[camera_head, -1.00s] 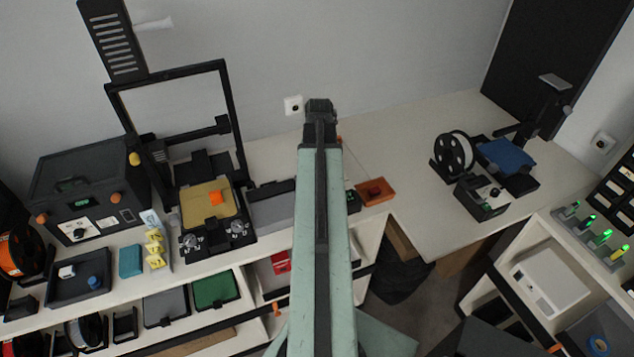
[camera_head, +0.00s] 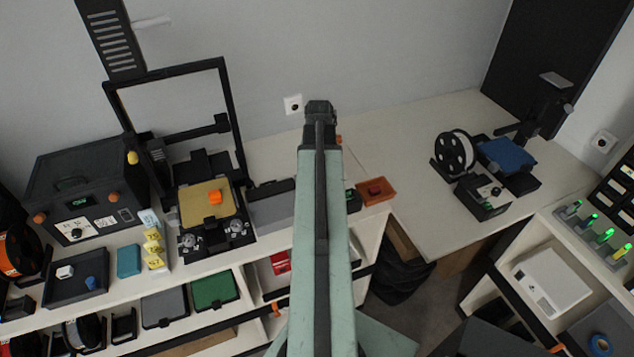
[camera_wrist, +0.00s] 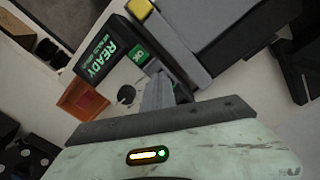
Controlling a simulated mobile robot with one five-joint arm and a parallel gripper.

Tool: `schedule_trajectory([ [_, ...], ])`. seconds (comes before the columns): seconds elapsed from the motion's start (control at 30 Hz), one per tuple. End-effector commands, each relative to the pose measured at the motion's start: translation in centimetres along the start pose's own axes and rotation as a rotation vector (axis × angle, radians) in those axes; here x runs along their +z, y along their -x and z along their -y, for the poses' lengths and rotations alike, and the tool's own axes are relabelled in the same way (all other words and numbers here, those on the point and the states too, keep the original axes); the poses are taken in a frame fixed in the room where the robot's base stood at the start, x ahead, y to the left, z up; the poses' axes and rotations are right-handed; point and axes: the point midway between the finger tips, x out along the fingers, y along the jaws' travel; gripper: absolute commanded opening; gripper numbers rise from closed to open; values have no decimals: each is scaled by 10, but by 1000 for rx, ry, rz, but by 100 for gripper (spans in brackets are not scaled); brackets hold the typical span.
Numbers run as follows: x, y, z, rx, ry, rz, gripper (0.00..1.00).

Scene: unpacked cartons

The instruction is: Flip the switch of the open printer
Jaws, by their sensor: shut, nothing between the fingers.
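An open-frame printer stands left of centre in the head view, with a tall black frame (camera_head: 226,110) and a tan bed (camera_head: 193,212) carrying an orange cube (camera_head: 215,197). A long grey and black unit (camera_head: 270,208) lies to its right, partly behind my arm. In the wrist view, a black box (camera_wrist: 97,55) shows a green READY display and a green OK patch. I cannot make out a switch lever. My gripper (camera_wrist: 158,90) is shut and empty, close to this box; contact cannot be told.
An orange tray (camera_head: 389,191) lies right of my arm and also shows in the wrist view (camera_wrist: 70,103). A dark enclosed machine (camera_head: 65,185) stands at the far left. A smaller printer with a blue bed (camera_head: 507,153) stands at the right. The tabletop (camera_head: 420,130) between is clear.

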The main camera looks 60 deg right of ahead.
Motion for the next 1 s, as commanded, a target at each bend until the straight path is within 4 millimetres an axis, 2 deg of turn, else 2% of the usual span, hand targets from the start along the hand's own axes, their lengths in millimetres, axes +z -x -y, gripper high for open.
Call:
schedule_trajectory([
  [0.53,0,-5,0,0,1,0,0],
  [1.0,0,37,1,0,1,0,0],
])
